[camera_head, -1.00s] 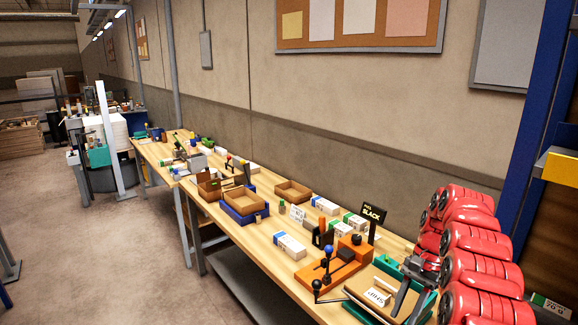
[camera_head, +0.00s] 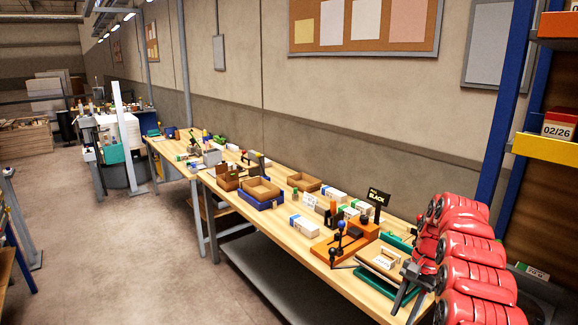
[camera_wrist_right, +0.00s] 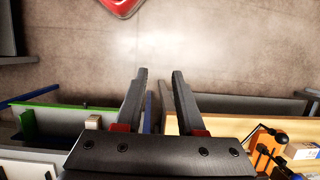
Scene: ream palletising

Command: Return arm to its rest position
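My right arm, red and folded in segments, stands at the right of the head view. Its dark gripper (camera_head: 404,290) appears in front of the near end of the workbench (camera_head: 265,235). In the right wrist view the same gripper (camera_wrist_right: 160,76) has its two black fingers apart, with only floor visible between the tips. It holds nothing. My left arm and left gripper are not in view.
The bench carries an orange fixture (camera_head: 345,245), a blue tray (camera_head: 259,199), a brown tray (camera_head: 303,182), white boxes and a black sign (camera_head: 378,197). A blue-posted rack (camera_head: 500,130) with a yellow beam stands at right. Open floor (camera_head: 150,255) lies left.

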